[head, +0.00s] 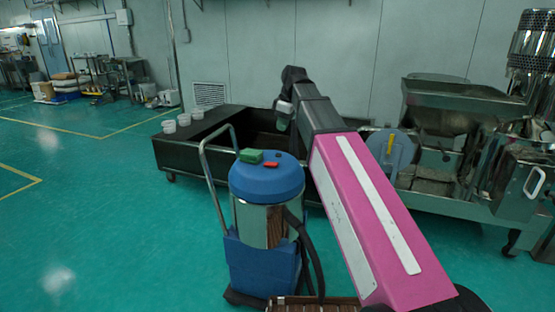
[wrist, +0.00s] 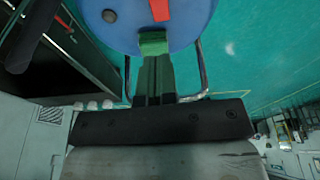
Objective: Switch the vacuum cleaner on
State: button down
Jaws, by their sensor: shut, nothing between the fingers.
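The vacuum cleaner (head: 262,220) is a shiny metal drum with a blue lid (head: 267,182) on a blue base. A green block-like button (head: 250,155) sits on the lid's left part, with a flat red button (head: 271,164) to its right. In the wrist view the green button (wrist: 153,42) shows just past my fingertips, and the red button (wrist: 160,9) lies farther up. My gripper (head: 282,124) is shut and empty, above the lid at its far side. A gap shows between the fingertips and the lid in the head view. The gripper also shows in the wrist view (wrist: 154,60).
A metal push handle (head: 208,165) rises at the cleaner's left, and a dark hose (head: 312,255) hangs at its right. A dark open cart (head: 185,138) with white cups stands behind. The sieve machine (head: 455,165) fills the right. Green floor is clear at left.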

aim_at(277, 164)
jog(key=shift+f, duration=0.1)
jog(key=x, duration=0.8)
jog(key=d+x, duration=0.1)
jog(key=x, duration=0.3)
jog(key=shift+f, duration=0.9)
jog(key=shift+s+d+f+y, duration=0.2)
jog(key=shift+d+f+y, duration=0.1)
jog(key=shift+f, duration=0.15)
jog(key=shift+w+a, duration=0.1)
jog(key=shift+a, duration=0.05)
jog(key=shift+r, duration=0.15)
jog(key=shift+r, duration=0.65)
